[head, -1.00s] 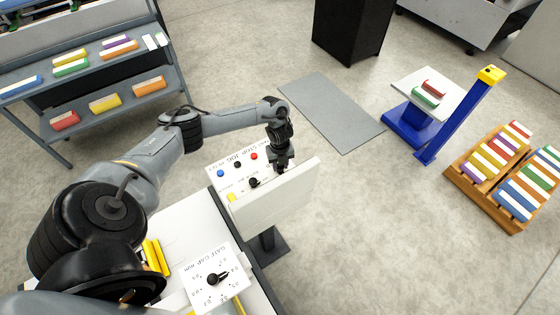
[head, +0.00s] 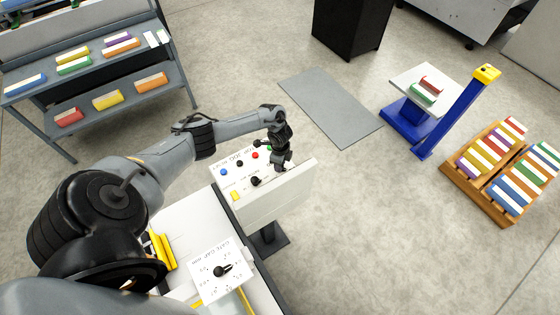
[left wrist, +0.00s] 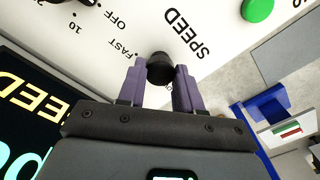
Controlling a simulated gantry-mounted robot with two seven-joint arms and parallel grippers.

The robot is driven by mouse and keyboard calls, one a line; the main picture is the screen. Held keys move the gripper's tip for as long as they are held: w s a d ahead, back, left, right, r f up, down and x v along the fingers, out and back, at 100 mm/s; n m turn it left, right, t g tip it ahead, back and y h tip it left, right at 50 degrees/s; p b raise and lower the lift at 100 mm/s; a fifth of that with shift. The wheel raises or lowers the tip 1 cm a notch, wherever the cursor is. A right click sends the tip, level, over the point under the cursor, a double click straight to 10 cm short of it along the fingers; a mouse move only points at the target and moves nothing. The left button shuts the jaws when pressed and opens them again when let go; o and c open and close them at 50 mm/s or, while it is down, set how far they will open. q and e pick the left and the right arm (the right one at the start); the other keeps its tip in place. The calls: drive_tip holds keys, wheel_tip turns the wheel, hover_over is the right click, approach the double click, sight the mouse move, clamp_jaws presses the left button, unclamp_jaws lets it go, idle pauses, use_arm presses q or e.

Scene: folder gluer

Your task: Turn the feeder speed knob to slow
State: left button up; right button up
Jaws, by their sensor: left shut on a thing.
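The feeder speed knob (left wrist: 160,68) is a small black knob on a white panel, beside the printed words SPEED and FAST in the left wrist view. My left gripper (left wrist: 160,75) has its two purple fingers shut on this knob, one on each side. In the head view my left gripper (head: 281,163) is over the control panel (head: 229,183) and hides the knob.
The panel also carries a blue button (head: 224,172), a red button (head: 255,155), a green button (left wrist: 257,10) and another black knob (head: 256,181). A white gate gap dial (head: 205,285) is nearer. A dark display (left wrist: 25,125) is beside the gripper.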

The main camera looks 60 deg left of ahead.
use_arm(q)
drive_tip(key=shift+r+n+p, duration=0.1)
drive_tip(key=shift+n+p, duration=0.35)
drive_tip(key=shift+n, duration=0.45)
drive_tip(key=o, duration=1)
drive_tip(key=shift+o, duration=0.2)
drive_tip(key=shift+r, duration=0.25)
wheel_tip(320, 180, up, 10)
drive_tip(key=shift+r, duration=0.1)
